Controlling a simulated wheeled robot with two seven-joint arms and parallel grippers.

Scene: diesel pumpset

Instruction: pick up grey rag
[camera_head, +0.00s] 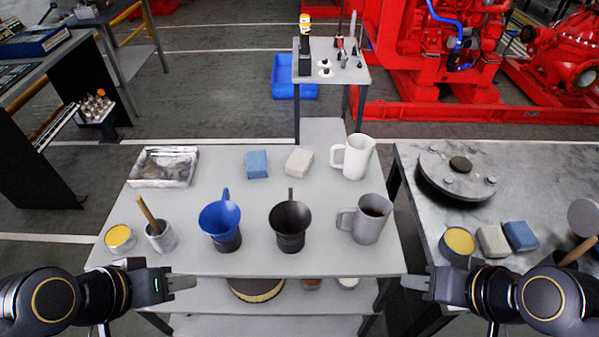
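A pale grey folded rag (299,161) lies near the back of the light grey table (250,262), just right of a blue folded rag (257,164). A second pale grey rag (492,240) lies on the metal table at the right, beside another blue rag (520,236). My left gripper (184,283) is at the front left edge of the light grey table, well away from both grey rags. My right gripper (412,283) is near its front right corner, apart from the rags. Both grippers are seen side-on and their finger gap does not show.
A blue funnel (221,222), a black funnel (290,224), a grey mug (369,219) and a white mug (354,157) stand on the table. A metal tray (164,167), a yellow-filled tin (119,238) and a cup with brush (161,237) are left. A round flange (458,175) sits right.

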